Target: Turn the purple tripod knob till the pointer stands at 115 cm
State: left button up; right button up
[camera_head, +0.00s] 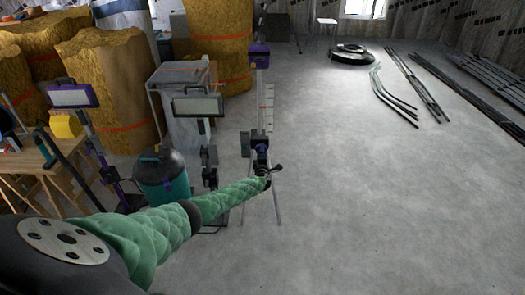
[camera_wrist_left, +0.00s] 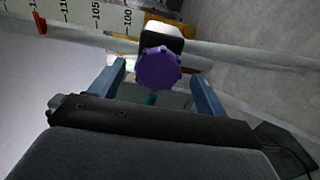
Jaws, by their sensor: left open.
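The purple knob (camera_wrist_left: 158,69) is in the left wrist view, ahead of my left gripper (camera_wrist_left: 157,77). Its two blue fingers stand open, one on each side of the knob with gaps. I cannot tell how deep the knob sits between them. A pale scale (camera_wrist_left: 82,14) behind shows labels 110, 105 and 100. An orange strip (camera_wrist_left: 122,36) lies near the 100 label, perhaps the pointer; a red piece (camera_wrist_left: 40,22) is left of 110. In the head view my left gripper (camera_head: 266,179) is at the tripod (camera_head: 246,208), below its purple top unit (camera_head: 260,56).
Work lamps on stands (camera_head: 198,106), a teal-and-black vacuum (camera_head: 162,178) and a wooden bench (camera_head: 45,160) stand left of the tripod. Insulation rolls (camera_head: 110,85) are behind. Pipes (camera_head: 412,85) and a coil (camera_head: 352,54) lie at the back right.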

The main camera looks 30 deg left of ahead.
pick_arm(q)
jog(key=shift+v, duration=1.8)
pick_arm(e)
jog(key=shift+s+d+f, duration=0.1)
jog(key=shift+s+f, duration=0.1)
jog(key=shift+f, duration=0.9)
pick_arm(q)
jog(key=shift+n, duration=0.3)
